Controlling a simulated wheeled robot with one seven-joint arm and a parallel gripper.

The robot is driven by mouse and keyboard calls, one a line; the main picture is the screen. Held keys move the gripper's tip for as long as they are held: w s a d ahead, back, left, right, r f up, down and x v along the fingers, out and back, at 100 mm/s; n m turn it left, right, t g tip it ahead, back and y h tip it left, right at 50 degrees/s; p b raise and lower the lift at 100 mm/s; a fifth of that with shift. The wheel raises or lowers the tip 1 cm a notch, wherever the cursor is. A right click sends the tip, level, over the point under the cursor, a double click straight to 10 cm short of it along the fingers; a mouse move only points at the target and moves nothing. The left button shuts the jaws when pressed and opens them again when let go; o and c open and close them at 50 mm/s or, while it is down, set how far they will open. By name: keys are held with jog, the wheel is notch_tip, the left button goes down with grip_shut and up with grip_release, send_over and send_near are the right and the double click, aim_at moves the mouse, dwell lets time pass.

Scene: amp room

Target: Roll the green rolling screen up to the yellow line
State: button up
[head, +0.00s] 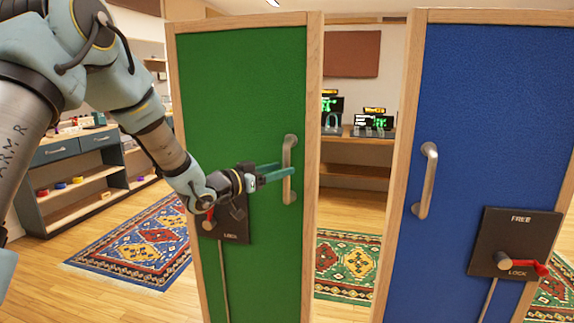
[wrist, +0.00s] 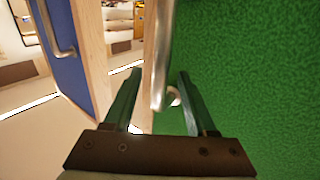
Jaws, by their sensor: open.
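The green rolling screen (head: 240,90) stands upright in a wooden frame in the middle of the head view. Its vertical metal handle (head: 290,150) is near its right edge. My gripper (head: 281,173) is open at the handle's lower half. In the wrist view the handle (wrist: 162,50) lies between the two spread fingers of my gripper (wrist: 158,78), with no clear grip on it. A dark lock panel (head: 236,222) with a red-tipped lever sits low on the green screen, partly hidden by my gripper. I cannot make out a yellow line in either view.
A blue screen (head: 490,120) with its own handle (head: 425,180) and lock panel (head: 515,243) stands to the right, across a gap. Patterned rugs (head: 140,245) lie on the wooden floor. A shelf unit (head: 80,185) is at the left, and a bench (head: 355,143) is behind.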

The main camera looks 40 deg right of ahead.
jog(key=shift+d, duration=1.5)
grip_shut()
dwell(0.4)
